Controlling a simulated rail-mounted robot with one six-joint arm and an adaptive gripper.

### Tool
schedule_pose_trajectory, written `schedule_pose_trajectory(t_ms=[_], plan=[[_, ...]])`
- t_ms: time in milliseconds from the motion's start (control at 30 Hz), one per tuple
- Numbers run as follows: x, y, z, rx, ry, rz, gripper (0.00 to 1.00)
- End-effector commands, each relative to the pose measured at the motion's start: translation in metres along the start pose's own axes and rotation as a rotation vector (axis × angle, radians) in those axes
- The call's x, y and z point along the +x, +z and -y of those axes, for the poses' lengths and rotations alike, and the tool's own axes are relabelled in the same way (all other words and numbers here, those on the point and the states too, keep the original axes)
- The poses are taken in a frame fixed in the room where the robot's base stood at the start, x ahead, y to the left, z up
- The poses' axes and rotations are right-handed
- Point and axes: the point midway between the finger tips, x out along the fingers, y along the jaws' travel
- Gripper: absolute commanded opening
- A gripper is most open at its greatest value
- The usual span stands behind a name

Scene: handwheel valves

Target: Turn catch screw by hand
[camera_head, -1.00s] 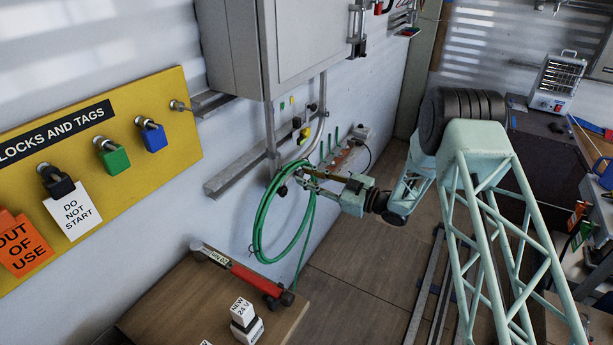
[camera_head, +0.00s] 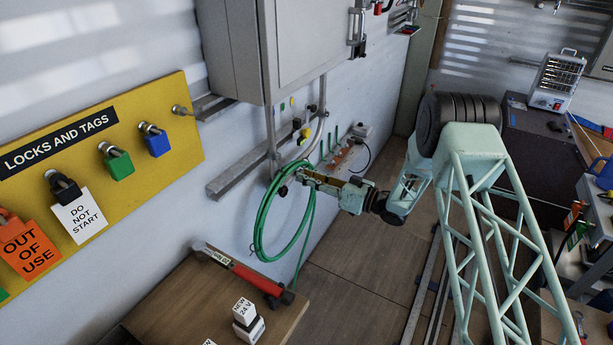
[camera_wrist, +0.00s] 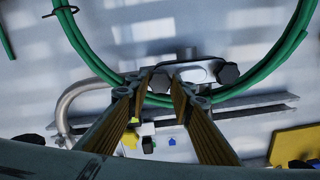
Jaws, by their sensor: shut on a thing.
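My gripper (camera_head: 307,178) reaches left to the wall, where the coiled green hose hangs. In the wrist view my gripper (camera_wrist: 160,87) has its two ribbed brown fingers closed around a small dark knob (camera_wrist: 159,83), which looks like the catch screw. The knob sits at the left end of a light metal bracket (camera_wrist: 195,70). The fingers hide part of the knob, so its turned angle cannot be told. A second black knob (camera_wrist: 228,75) is at the bracket's right end, apart from the fingers.
The green hose (camera_head: 262,222) loops close around my gripper. A metal rail (camera_head: 235,176) and a grey cabinet (camera_head: 275,45) are on the wall. A yellow lock board (camera_head: 185,150) is at left.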

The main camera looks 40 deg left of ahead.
Motion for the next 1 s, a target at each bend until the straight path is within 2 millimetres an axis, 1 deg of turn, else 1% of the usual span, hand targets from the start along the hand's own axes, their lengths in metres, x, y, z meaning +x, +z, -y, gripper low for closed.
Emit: schedule_pose_trajectory(t_ms=[33, 167, 567, 1000], plan=[[0.0, -0.001, 0.0, 0.019, 0.0, 0.0, 0.22], [0.0, 0.0, 0.0, 0.015, 0.0, 0.0, 0.34], [-0.002, 0.0, 0.0, 0.013, 0.0, 0.0, 0.34], [-0.026, 0.0, -0.001, 0.012, 0.001, 0.0, 0.34]])
